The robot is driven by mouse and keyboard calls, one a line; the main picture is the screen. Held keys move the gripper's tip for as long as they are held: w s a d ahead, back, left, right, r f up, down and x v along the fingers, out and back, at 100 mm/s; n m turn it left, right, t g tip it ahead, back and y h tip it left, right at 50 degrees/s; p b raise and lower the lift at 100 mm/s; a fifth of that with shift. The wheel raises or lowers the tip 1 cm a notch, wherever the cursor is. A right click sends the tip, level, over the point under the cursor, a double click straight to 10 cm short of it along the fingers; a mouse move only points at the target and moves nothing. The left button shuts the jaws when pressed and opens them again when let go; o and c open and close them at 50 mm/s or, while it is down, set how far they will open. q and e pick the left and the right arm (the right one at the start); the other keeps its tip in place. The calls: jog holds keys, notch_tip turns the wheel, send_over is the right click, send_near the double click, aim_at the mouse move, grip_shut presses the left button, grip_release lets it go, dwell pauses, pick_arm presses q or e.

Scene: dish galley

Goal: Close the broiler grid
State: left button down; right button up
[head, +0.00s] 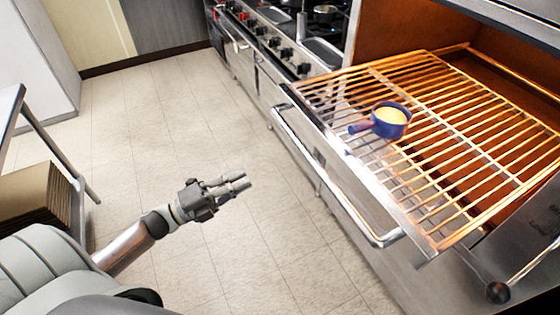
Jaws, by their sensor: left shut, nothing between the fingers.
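The broiler grid (430,183), a wire rack lit orange, extends out of the broiler opening at the right. A small blue pot (391,121) with yellow contents stands on the grid, its handle pointing left. My left gripper (240,183) is shut and empty. It is over the floor, left of the broiler's front and apart from the grid. My right gripper is not in view.
A long metal handle bar (330,180) runs along the broiler's front. A lever with a dark round knob (498,291) is at the lower right. A stove (290,40) stands at the back. Cardboard (35,195) sits at the left. The tiled floor (170,120) between is clear.

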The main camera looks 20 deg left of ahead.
pick_arm(q)
jog(key=p+x, duration=0.4)
jog(key=x, duration=0.8)
jog(key=shift+w+r, duration=0.15)
jog(key=shift+w, duration=0.25)
jog(key=shift+w+d, duration=0.5)
jog(key=shift+w, duration=0.05)
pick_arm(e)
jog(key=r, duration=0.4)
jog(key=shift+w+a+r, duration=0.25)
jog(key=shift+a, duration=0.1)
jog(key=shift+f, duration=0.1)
